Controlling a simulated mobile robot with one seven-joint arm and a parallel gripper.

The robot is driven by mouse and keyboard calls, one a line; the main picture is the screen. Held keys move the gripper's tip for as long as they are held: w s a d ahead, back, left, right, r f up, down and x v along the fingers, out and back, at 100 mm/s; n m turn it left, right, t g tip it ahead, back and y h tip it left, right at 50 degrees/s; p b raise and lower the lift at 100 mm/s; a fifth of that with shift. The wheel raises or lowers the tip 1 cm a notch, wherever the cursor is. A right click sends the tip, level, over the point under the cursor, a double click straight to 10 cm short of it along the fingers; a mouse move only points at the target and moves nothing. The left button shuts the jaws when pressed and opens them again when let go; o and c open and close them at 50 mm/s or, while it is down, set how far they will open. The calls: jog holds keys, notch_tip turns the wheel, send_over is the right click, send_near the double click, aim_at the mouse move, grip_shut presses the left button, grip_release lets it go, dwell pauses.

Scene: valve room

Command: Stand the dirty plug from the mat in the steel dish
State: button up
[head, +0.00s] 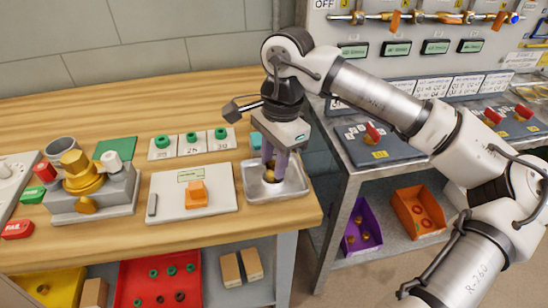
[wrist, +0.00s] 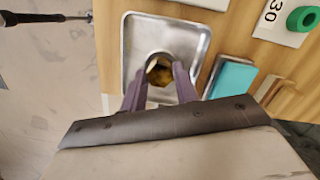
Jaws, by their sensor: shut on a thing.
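The steel dish (head: 290,186) stands at the right end of the wooden bench, near its edge. My gripper (head: 272,170) points down into the dish, its purple fingers shut on the brass-coloured plug (head: 271,176). In the wrist view the plug (wrist: 159,73) sits between the fingertips (wrist: 157,84), over the middle of the dish (wrist: 140,30). The plug looks upright, with its lower part partly hidden by the fingers. I cannot tell whether it touches the dish floor. The pale mat (head: 168,207) to the left of the dish holds an orange block and a small grey piece.
A valve fixture (head: 88,186) with a brass body stands left of the mat. Green rings (head: 191,137) sit on numbered cards behind. A turquoise block (wrist: 231,82) is close beside the dish. Purple (head: 362,228) and orange (head: 418,210) bins sit on the lower shelf at right.

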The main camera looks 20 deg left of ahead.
jog(key=shift+f+b, duration=0.5)
jog(key=shift+b, duration=0.3)
dwell(0.8)
dwell(0.3)
jog(key=o, duration=1.1)
jog(key=shift+o, duration=0.2)
jog(key=shift+r, duration=0.1)
jog(key=shift+r+p, duration=2.45)
jog(key=shift+r, duration=1.5)
